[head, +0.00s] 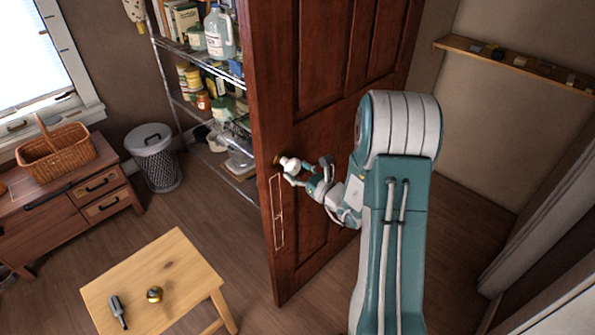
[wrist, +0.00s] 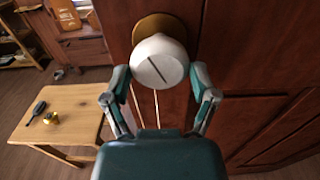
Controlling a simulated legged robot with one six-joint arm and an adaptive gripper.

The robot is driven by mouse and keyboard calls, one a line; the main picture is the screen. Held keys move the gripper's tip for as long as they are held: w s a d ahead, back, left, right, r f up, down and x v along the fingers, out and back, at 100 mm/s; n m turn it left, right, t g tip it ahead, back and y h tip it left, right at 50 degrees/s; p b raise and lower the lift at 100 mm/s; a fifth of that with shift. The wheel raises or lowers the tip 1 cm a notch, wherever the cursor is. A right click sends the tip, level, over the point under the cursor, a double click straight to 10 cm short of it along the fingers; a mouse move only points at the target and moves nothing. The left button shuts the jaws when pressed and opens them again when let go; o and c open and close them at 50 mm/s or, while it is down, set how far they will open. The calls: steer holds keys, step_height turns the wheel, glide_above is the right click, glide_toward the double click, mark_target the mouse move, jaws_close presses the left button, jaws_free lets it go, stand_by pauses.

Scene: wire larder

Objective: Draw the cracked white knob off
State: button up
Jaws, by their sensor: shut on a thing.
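The white knob (wrist: 160,62) sits on the brown door (head: 325,130), in front of a round brass plate (wrist: 165,27). A dark line, which looks like the crack, runs across its face in the wrist view. In the head view the knob (head: 289,164) is small, near the door's left edge. My gripper (wrist: 160,80) is shut on the knob, one finger on each side of it. In the head view my gripper (head: 305,172) reaches the knob from the right. Whether the knob is loose on its plate cannot be told.
A small wooden table (head: 165,275) stands at front left with a brass knob (head: 154,294) and a dark-handled tool (head: 118,311) on it. Wire shelves (head: 175,95) with jars and jugs stand behind the door. A wicker basket (head: 55,155) rests on a cabinet at left.

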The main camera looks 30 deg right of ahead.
mark_target(296, 169)
steer(key=shift+s, duration=0.1)
steer(key=shift+v, duration=0.9)
steer(key=shift+s+d, duration=0.1)
steer(key=shift+v, duration=0.9)
steer(key=v, duration=0.4)
stand_by(0.6)
